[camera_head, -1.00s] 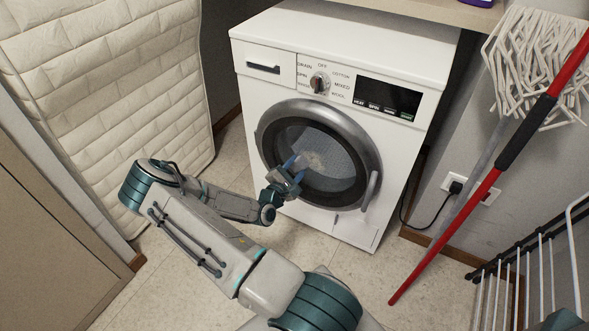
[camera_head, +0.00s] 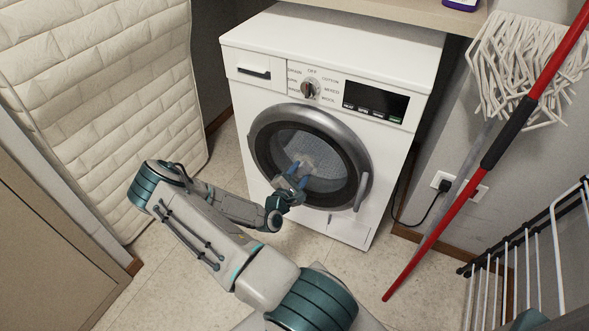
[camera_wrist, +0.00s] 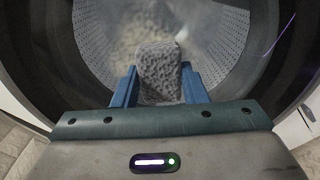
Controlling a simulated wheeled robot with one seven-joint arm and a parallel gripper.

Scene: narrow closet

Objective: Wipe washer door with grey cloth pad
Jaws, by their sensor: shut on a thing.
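The washer door (camera_head: 348,190) is shut, a round dark glass in a grey ring on the front of the white washer (camera_head: 385,160). A pale smudge shows on the glass (camera_head: 318,158) above my gripper. My gripper (camera_head: 293,177) is in front of the lower left of the glass. In the wrist view my gripper (camera_wrist: 158,88) has its blue fingers on both sides of the grey cloth pad (camera_wrist: 158,70). The pad is against or very near the glass; I cannot tell if it touches. A beige smear (camera_wrist: 135,32) shows on the glass beyond it.
A door handle (camera_head: 362,190) sticks out at the ring's right. A mop with a red pole (camera_head: 455,215) leans at the right, by a plugged socket (camera_head: 462,186). A white rack (camera_head: 535,265) stands at lower right. A quilted mattress (camera_head: 110,90) stands at left.

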